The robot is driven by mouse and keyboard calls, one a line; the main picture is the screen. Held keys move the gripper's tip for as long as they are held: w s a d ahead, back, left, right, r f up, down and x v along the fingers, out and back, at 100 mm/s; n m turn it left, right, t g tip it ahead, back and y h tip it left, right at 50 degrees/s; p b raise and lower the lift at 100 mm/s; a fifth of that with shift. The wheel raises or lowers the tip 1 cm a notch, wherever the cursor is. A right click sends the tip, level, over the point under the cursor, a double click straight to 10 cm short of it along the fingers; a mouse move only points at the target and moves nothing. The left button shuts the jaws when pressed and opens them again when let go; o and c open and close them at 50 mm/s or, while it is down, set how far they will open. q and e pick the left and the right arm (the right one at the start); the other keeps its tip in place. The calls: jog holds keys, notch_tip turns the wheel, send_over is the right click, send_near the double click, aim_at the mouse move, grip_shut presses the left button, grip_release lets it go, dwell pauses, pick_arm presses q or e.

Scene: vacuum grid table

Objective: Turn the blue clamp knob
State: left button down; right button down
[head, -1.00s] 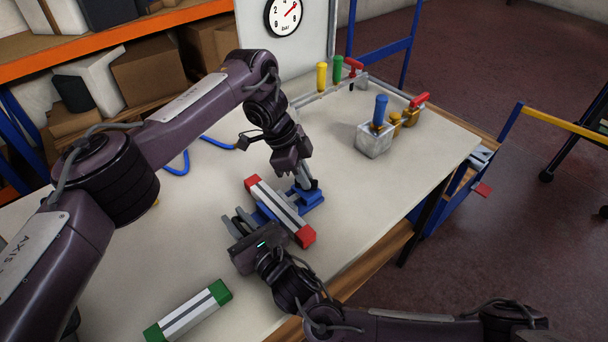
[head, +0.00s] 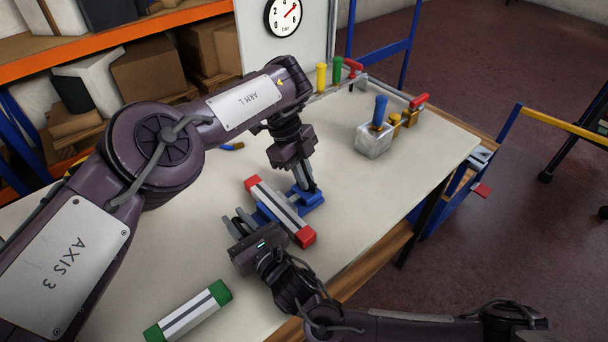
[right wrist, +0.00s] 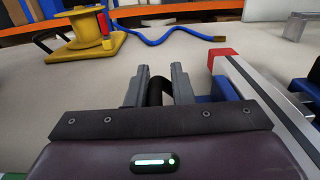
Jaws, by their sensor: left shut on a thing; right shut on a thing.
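The blue clamp (head: 311,200) stands on the table, its blue parts showing beside and below a silver profile bar (head: 284,210) with red ends. My left gripper (head: 301,175) points down above the clamp's far side, shut at a grey upright piece; its grip there is partly hidden. My right gripper (head: 236,224) is at the clamp's near left side. In the right wrist view, its fingers (right wrist: 160,80) are shut on a black rounded piece (right wrist: 158,91), apparently the clamp knob. The red-ended bar (right wrist: 258,98) passes to the right of them.
A silver bar with green ends (head: 188,311) lies at the near left. A grey block with a blue handle (head: 379,112) stands at the back right. The right wrist view shows a yellow spool (right wrist: 90,35) and blue hose (right wrist: 165,38). Table right of the clamp is clear.

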pick_arm(q)
jog(key=shift+d+m+g, duration=0.15)
jog(key=shift+m+g, duration=0.15)
jog(key=shift+m, duration=0.3)
jog(key=c, duration=1.5)
grip_release()
notch_tip(320, 180, up, 10)
jog(key=shift+r, duration=0.1)
